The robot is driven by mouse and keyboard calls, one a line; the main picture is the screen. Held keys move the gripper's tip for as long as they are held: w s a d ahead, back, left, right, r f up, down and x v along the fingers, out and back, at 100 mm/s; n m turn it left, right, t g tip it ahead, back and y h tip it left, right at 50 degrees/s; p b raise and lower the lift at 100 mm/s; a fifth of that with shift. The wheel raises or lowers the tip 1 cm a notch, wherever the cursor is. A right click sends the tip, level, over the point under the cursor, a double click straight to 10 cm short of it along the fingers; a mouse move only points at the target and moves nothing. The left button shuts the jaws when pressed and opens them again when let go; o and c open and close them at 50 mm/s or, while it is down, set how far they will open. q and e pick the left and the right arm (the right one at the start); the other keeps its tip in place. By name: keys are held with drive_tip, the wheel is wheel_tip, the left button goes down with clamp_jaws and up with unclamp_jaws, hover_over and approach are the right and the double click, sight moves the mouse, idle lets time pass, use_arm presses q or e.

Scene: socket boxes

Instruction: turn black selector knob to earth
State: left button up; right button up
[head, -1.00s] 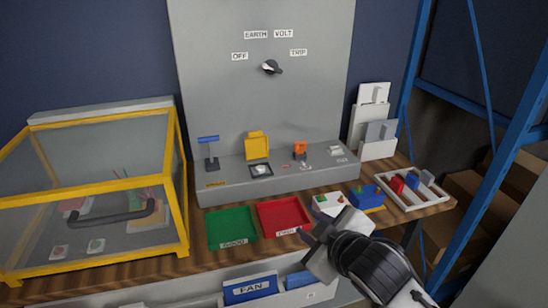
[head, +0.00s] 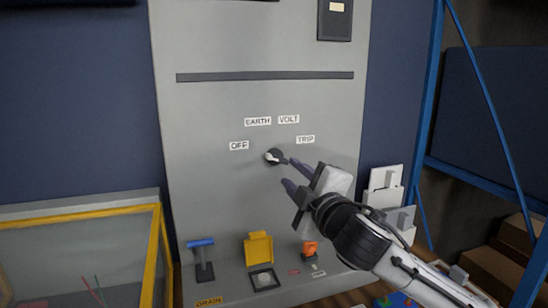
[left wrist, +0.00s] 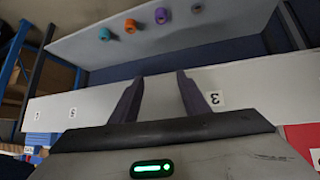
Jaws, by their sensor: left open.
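The black selector knob (head: 275,157) is on the upright grey panel (head: 210,105) in the head view. A pale mark shows on its left side; which label it points to is hard to tell. Around it are the labels OFF (head: 239,146), EARTH (head: 257,122), VOLT (head: 289,119) and TRIP (head: 305,139). My right gripper (head: 285,171) is just below and right of the knob, its two fingers apart with nothing seen between them. Whether the upper finger touches the knob is unclear. My left gripper (left wrist: 160,77) is open and empty in the left wrist view.
Below the knob are a blue-handled lever (head: 202,258), a yellow flip cover (head: 258,249) and an orange switch (head: 310,248). A yellow-framed clear case (head: 75,211) stands at left, a blue rack (head: 430,95) at right.

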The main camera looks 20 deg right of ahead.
sight(278, 161)
drive_tip(key=w, duration=0.5)
drive_tip(key=w+p, duration=0.1)
drive_tip(key=w, duration=0.3)
drive_tip(key=shift+w+a+p, duration=0.2)
drive_tip(key=shift+w+p, duration=0.1)
drive_tip(key=shift+w, duration=0.05)
drive_tip(key=shift+c, duration=0.2)
clamp_jaws()
